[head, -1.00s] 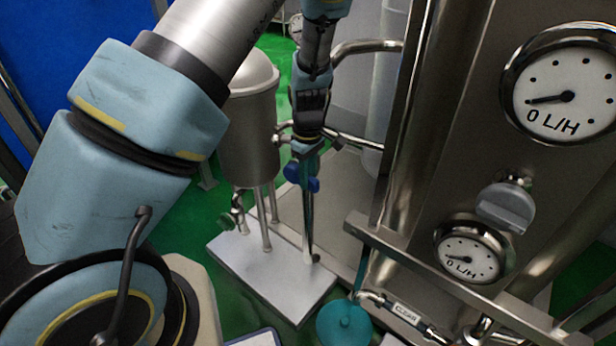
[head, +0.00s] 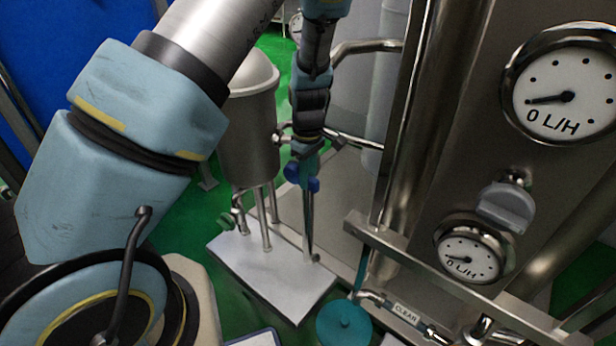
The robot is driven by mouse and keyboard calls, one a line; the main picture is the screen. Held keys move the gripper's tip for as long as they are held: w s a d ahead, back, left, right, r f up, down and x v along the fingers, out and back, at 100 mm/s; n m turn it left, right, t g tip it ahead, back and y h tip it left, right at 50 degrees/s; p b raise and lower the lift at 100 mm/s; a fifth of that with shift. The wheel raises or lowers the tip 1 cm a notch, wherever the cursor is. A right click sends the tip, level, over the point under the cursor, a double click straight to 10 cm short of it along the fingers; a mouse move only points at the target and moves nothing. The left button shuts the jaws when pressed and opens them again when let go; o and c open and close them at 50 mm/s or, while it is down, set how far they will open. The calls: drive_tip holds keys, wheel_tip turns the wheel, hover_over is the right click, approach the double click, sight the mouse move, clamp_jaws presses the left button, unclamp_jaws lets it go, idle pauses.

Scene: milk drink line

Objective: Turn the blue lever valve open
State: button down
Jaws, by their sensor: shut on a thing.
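The blue lever valve (head: 296,174) sits on the pipework to the right of the steel tank, at the middle of the head view. Its blue handle shows just under and beside my gripper (head: 306,152). My gripper points down at the valve from above and is shut on the blue lever. The fingertips are small and partly hidden by the handle and the wrist, so the exact grip on the lever is hard to see.
The steel tank (head: 248,125) stands left of the valve on legs over a pale base plate (head: 270,275). Steel pipes (head: 362,48) run close on the right. A panel with gauges (head: 566,97) fills the right side. A teal round cap (head: 343,322) is at the bottom.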

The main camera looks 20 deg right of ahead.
drive_tip(key=shift+a+r, duration=0.1)
drive_tip(key=g+h, duration=0.1)
drive_tip(key=w+r+g, duration=0.1)
drive_tip(key=g, duration=0.1)
drive_tip(key=r+g+h, duration=0.1)
drive_tip(key=shift+w+a+g+h+p, duration=0.2)
drive_tip(key=shift+a+g+h+p, duration=0.1)
drive_tip(key=shift+w+a+r+g+h+p, duration=0.2)
drive_tip(key=shift+g+h, duration=0.25)
drive_tip(key=shift+g, duration=0.35)
drive_tip(key=shift+w+a+r+g+h+p, duration=0.1)
drive_tip(key=shift+w+r+g+h+p, duration=0.3)
drive_tip(key=shift+g, duration=0.4)
drive_tip(key=shift+f, duration=0.1)
drive_tip(key=c, duration=0.7)
unclamp_jaws()
drive_tip(key=b+v, duration=0.1)
drive_tip(key=v, duration=0.9)
drive_tip(key=shift+w+a, duration=0.2)
drive_tip(key=shift+w, duration=0.05)
